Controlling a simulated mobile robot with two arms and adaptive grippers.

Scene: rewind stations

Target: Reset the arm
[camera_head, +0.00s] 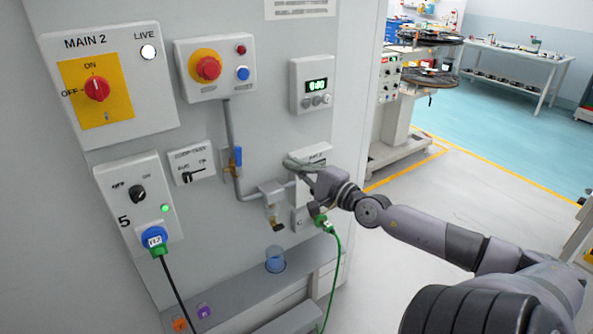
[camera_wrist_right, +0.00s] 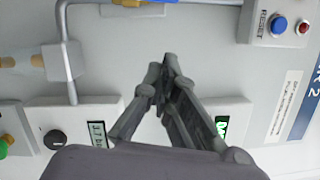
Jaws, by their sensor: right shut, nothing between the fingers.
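My right gripper (camera_head: 296,166) is at the grey machine panel, in front of a small white box (camera_head: 318,152) that it partly hides. In the right wrist view its fingers (camera_wrist_right: 165,68) come together and hold nothing. I cannot tell whether the fingertips touch the panel. My right arm reaches in from the lower right. My left gripper is not in view. A box with a blue button (camera_wrist_right: 278,25) and a red one (camera_wrist_right: 303,27) shows at the upper right of the wrist view.
The panel carries a MAIN 2 switch (camera_head: 97,88), a red stop button (camera_head: 208,67), a box with a green display (camera_head: 317,86) and a pipe (camera_head: 232,150). A green cable (camera_head: 337,262) hangs below my gripper. Open floor (camera_head: 440,200) lies to the right.

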